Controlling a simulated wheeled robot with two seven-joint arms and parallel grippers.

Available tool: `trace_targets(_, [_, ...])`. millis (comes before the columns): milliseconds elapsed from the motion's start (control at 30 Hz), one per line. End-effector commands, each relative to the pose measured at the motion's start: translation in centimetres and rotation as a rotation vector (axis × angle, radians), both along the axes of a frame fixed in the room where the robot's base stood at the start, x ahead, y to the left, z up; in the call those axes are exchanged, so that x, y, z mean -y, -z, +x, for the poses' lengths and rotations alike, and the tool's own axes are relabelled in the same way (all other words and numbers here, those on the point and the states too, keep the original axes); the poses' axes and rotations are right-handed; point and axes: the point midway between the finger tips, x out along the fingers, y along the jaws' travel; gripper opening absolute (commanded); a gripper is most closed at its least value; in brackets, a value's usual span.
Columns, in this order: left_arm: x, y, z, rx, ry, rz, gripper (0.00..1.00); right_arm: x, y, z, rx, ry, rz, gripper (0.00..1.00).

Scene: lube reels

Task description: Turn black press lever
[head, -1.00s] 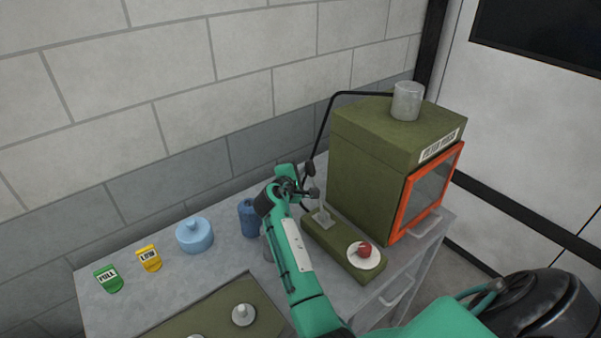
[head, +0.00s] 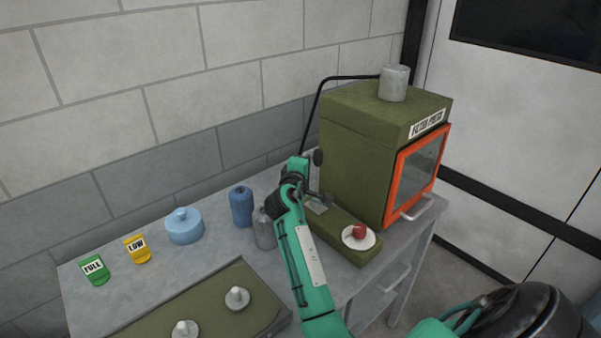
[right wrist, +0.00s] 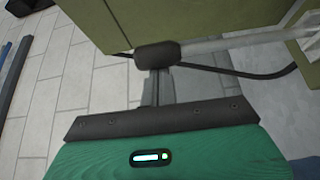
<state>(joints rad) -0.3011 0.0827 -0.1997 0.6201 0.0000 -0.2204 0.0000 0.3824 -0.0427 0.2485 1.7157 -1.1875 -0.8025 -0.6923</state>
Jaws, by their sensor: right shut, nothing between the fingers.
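The press lever (right wrist: 240,48) shows in the right wrist view as a pale grey rod coming in from the right. Its black grip (right wrist: 157,56) lies directly in front of the shut, empty fingers of my right gripper (right wrist: 157,85); touching or just apart I cannot tell. My arm partly hides the lever there. My left gripper is out of view.
A red button (head: 359,231) sits on the green base (head: 345,245). A black hose (head: 318,100) runs down the press's left side. Blue (head: 241,206) and grey (head: 264,230) bottles stand close left of my arm. A light-blue container (head: 184,228) stands farther left.

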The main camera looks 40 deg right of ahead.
Motion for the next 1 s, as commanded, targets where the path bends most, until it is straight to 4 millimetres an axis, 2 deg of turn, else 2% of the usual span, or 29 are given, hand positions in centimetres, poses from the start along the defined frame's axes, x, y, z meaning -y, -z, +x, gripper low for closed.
trace_targets(33, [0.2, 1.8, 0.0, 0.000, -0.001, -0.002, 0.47, 0.2, 0.9, -0.7, 0.035, 0.005, 0.003, 0.00])
trace_targets(100, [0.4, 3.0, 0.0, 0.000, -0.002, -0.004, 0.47, 0.3, 0.9, -1.4, 0.082, 0.006, 0.007, 0.00])
trace_targets(500, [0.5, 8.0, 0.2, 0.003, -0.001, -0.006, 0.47, 0.5, 1.0, -4.7, 0.283, 0.005, 0.024, 0.00])
trace_targets(600, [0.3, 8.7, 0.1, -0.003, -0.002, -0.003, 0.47, 0.6, 0.9, -5.1, 0.313, 0.005, 0.026, 0.00])
trace_targets(767, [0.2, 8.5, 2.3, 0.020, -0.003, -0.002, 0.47, 0.6, 0.9, -5.6, 0.342, 0.005, 0.029, 0.00])
trace_targets(1000, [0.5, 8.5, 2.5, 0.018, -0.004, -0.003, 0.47, 0.6, 0.8, -5.8, 0.355, 0.005, 0.031, 0.00])
